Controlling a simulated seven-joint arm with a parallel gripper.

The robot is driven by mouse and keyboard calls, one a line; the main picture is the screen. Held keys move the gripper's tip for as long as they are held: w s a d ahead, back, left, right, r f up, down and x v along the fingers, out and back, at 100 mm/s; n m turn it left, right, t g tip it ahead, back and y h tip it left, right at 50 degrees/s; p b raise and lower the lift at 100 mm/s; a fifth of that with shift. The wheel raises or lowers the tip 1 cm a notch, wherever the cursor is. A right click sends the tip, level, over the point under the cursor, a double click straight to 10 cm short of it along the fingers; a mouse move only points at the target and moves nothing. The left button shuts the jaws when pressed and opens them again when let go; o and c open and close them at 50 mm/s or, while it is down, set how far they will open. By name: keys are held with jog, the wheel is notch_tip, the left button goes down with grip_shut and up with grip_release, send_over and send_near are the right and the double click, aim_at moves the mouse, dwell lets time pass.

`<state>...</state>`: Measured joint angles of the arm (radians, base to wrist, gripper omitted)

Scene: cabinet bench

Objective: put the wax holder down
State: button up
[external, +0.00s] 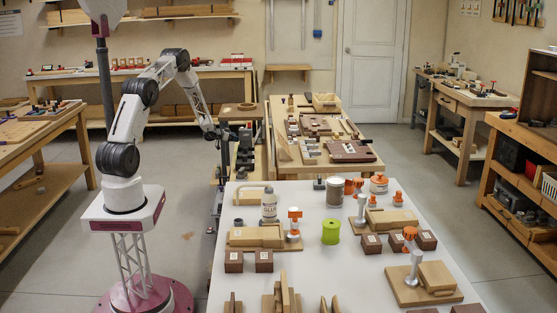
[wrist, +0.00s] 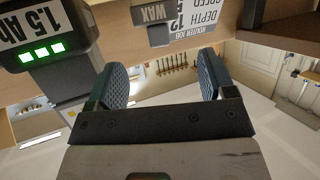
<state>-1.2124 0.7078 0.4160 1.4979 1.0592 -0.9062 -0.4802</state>
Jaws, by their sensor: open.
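In the wrist view my gripper (wrist: 162,78) is open, with its two blue-grey padded fingers apart and nothing between them. A dark label reading WAX (wrist: 150,12) shows at the top, beyond the fingers. A small grey block (wrist: 160,34) is just below that label; I cannot tell whether the block or the labelled part is the wax holder. Neither appears to touch the fingers. In the external view the end of my arm (external: 224,134) is beside the left edge of the far wooden bench; the fingers and the wax holder are too small to make out there.
A dark battery pack marked 1.5 Ah (wrist: 45,35) with green lights is close at the left of the wrist view. A wooden surface with a printed label (wrist: 195,18) is at the top. The white table (external: 340,265) holds bottles, blocks and clamps.

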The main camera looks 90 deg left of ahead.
jog(key=shift+v, duration=1.8)
jog(key=shift+o, duration=0.2)
jog(key=o, duration=0.4)
